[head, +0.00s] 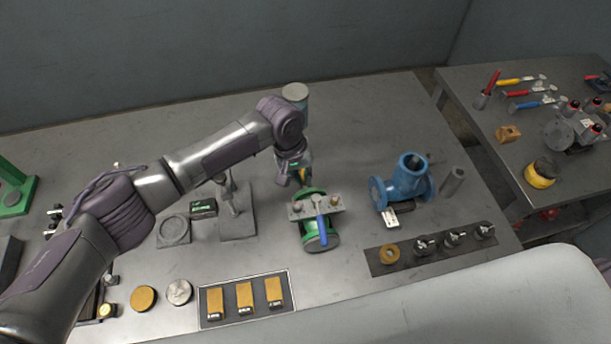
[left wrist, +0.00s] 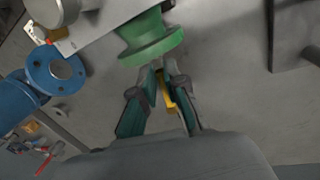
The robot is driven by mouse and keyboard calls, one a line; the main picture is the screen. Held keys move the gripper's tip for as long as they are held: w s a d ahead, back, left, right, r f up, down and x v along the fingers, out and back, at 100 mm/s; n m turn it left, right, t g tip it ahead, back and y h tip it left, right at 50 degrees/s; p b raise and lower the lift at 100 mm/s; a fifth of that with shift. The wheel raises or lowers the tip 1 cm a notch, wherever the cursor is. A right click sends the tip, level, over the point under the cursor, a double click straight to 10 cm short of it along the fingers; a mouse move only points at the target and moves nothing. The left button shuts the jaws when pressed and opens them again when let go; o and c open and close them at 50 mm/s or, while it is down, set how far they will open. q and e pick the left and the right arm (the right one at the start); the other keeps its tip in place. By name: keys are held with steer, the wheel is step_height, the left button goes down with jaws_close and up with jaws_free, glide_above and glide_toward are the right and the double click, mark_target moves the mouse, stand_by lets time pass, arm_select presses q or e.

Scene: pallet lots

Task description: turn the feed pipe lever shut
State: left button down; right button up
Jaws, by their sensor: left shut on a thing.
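The green valve pipe (head: 321,241) lies on the table in the middle of the head view, with a flange at each end and a grey plate across it. A blue lever (head: 321,229) sits on top and points along the pipe toward the front. My left gripper (head: 300,180) is low behind the rear flange. In the left wrist view the left gripper (left wrist: 161,72) is shut on a small yellow piece (left wrist: 172,98), just short of the green flange (left wrist: 152,40). What the yellow piece belongs to is hidden. My right gripper is not in view.
A blue flanged pipe (head: 408,180) stands right of the green one. A dark strip with small fittings (head: 385,266) lies in front of it. A tray of yellow blocks (head: 206,318) is at the front. A grey stand (head: 237,228) is to the left.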

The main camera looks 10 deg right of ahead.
arm_select(q)
steer(key=w+a+m+g+y+b, duration=0.1)
steer(key=w+a+m+b, duration=0.3)
steer(key=m, duration=1.1)
steer(key=shift+w+a+g+y+b, duration=0.15)
steer(key=shift+w+g+y+b, duration=0.3)
steer(key=shift+w+b, duration=0.5)
steer(key=shift+s+m, duration=0.1)
steer(key=shift+m, duration=0.2)
steer(key=c, duration=1.2)
jaws_free()
steer(key=s+v, duration=0.2)
steer(key=v, duration=0.8)
steer(key=shift+r, duration=0.15)
